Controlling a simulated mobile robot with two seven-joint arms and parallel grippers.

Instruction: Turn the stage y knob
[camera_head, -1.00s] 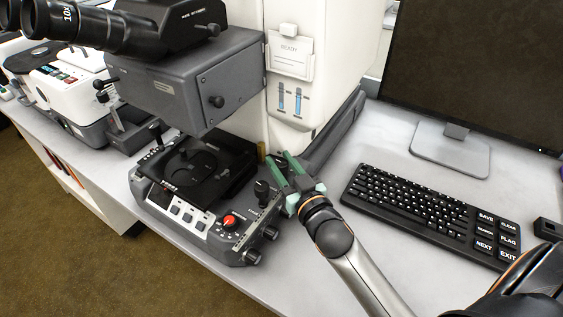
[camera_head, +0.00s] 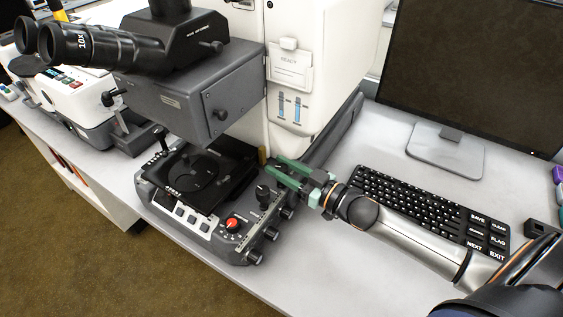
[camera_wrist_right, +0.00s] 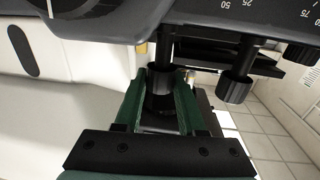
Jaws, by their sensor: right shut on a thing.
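The microscope's control base (camera_head: 195,228) carries the stage (camera_head: 195,180) and has several black knobs along its right side; I read no label naming the stage y knob. My right gripper (camera_head: 276,165), with green fingers, reaches in from the right at the rear of that side. In the right wrist view its fingers (camera_wrist_right: 162,90) stand on both sides of a black knob (camera_wrist_right: 161,78) on a shaft, and are shut on it. In the head view this knob is hidden. A second black knob (camera_wrist_right: 234,88) hangs free to the right in the wrist view. My left gripper is not seen.
A red knob (camera_head: 232,224) and an upright black knob (camera_head: 263,194) stand on the base's top. The keyboard (camera_head: 425,205) lies right of the base, close to my right arm. The monitor (camera_head: 470,80) is behind it. The white microscope body (camera_head: 320,60) rises behind my gripper.

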